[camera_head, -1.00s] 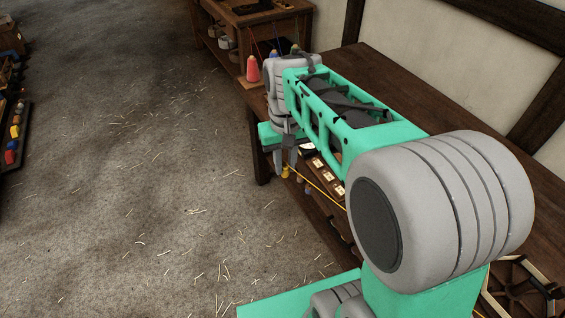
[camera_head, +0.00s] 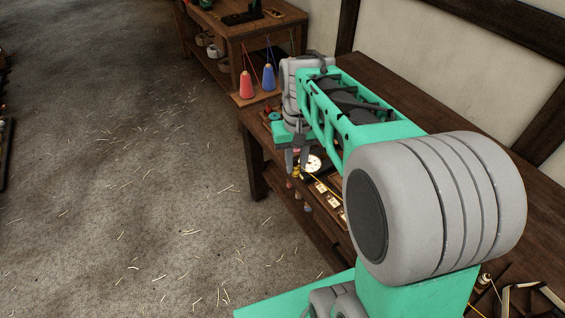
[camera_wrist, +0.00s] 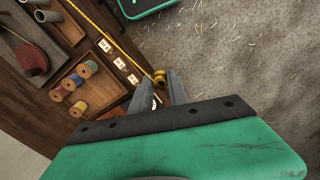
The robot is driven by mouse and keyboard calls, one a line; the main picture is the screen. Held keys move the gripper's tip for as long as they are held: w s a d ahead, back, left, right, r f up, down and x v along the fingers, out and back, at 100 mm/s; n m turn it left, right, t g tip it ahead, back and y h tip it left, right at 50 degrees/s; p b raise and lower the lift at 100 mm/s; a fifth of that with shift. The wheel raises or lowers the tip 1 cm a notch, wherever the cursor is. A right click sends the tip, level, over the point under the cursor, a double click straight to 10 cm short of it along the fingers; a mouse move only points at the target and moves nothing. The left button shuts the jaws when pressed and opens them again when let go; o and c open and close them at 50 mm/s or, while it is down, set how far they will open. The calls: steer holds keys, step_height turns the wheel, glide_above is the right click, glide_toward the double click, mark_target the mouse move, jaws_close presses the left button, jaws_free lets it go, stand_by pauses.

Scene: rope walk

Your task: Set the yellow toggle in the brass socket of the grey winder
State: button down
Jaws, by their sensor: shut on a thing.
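The yellow toggle (camera_head: 297,172) is between the fingertips of my gripper (camera_head: 297,163), which is shut on it. In the wrist view the toggle (camera_wrist: 160,76) shows at the ends of the two grey fingers (camera_wrist: 167,82). A yellow line (camera_wrist: 121,43) runs from it along the bench edge. The gripper hangs over the front edge of the dark bench (camera_head: 400,90), with a round white dial (camera_head: 314,162) just to its right in the head view. I cannot make out the grey winder or its brass socket.
A red cone (camera_head: 246,86) and a blue cone (camera_head: 268,78) stand beyond the gripper, by a far wooden table (camera_head: 262,32). White cards (camera_head: 320,187) line the bench edge. A tray of coloured spools (camera_wrist: 70,84) lies on the bench.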

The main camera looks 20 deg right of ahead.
steer(key=s+d+f+m+p, duration=0.1)
steer(key=s+d+f+m, duration=0.3)
steer(key=s+d+m, duration=0.3)
steer(key=s+d+f+m+p, duration=0.1)
steer(key=s+d+f+m, duration=0.3)
steer(key=s+d, duration=1)
steer(key=s+d+f+m+p, duration=0.1)
steer(key=s+d+f+m, duration=0.3)
steer(key=s+d+m, duration=0.7)
steer(key=shift+s+d+f, duration=0.1)
steer(key=shift+d+f, duration=0.1)
steer(key=shift+d, duration=2.1)
steer(key=shift+s+d+f, duration=0.1)
steer(key=shift+d+f, duration=0.1)
steer(key=shift+d, duration=2.1)
steer(key=w+d+r+m, duration=0.1)
steer(key=d+m, duration=0.3)
steer(key=m, duration=0.7)
steer(key=d+r+m, duration=0.2)
steer(key=d+m, duration=0.1)
steer(key=m, duration=0.8)
steer(key=shift+w+d+f+b, duration=0.1)
steer(key=shift+f+b, duration=1.45)
steer(key=shift+f, duration=1.2)
steer(key=shift+d+f+b, duration=0.1)
steer(key=shift+f+b, duration=0.1)
steer(key=shift+b, duration=0.1)
steer(key=shift+f+b, duration=0.5)
steer(key=shift+f, duration=0.25)
